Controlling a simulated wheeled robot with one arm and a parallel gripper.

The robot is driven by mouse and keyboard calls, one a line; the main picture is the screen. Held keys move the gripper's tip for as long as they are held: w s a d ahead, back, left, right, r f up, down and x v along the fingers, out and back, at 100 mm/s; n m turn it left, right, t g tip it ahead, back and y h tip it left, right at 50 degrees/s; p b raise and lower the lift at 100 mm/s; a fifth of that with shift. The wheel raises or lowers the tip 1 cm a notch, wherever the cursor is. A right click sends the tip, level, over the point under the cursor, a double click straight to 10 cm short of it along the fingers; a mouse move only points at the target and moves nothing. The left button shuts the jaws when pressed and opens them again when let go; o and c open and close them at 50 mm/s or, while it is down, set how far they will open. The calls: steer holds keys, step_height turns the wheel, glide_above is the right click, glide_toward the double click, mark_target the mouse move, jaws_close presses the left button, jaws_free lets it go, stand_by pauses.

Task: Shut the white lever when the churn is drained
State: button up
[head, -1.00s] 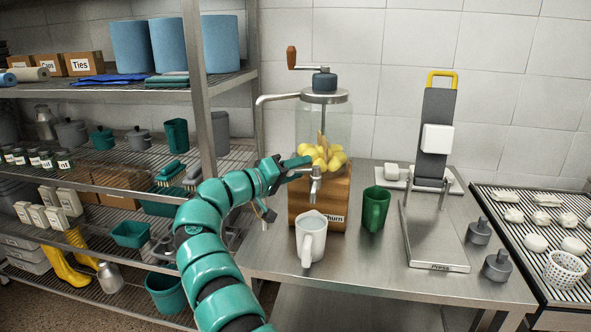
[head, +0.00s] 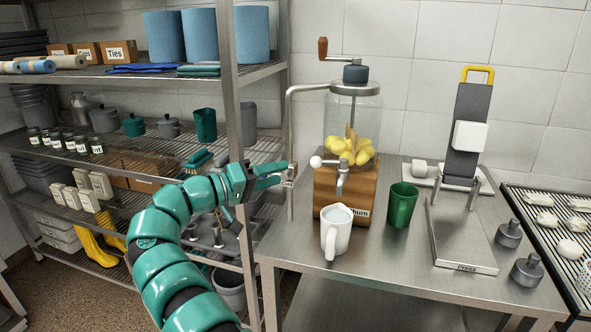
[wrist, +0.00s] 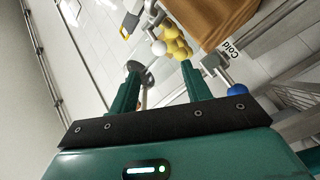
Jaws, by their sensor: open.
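The churn (head: 330,192) has a wooden base, a glass jar with yellow lumps and a metal tap. No liquid level is clear around the lumps. The white lever (head: 316,161) ends in a round knob, pointing left from the tap; its knob also shows in the wrist view (wrist: 158,48). My gripper (head: 287,174) is open and empty, left of the knob and apart from it. In the wrist view, my gripper's fingers (wrist: 158,78) are spread with the knob beyond them. A white jug (head: 337,232) holding pale liquid stands below the tap.
A green mug (head: 401,205) stands right of the churn. A press (head: 463,235) and dark weights (head: 509,233) are farther right on the steel table. A shelf post (head: 232,130) rises close to my arm. A blue knob (wrist: 237,90) labelled Cold shows in the wrist view.

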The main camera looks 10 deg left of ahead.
steer(key=shift+v, duration=1.8)
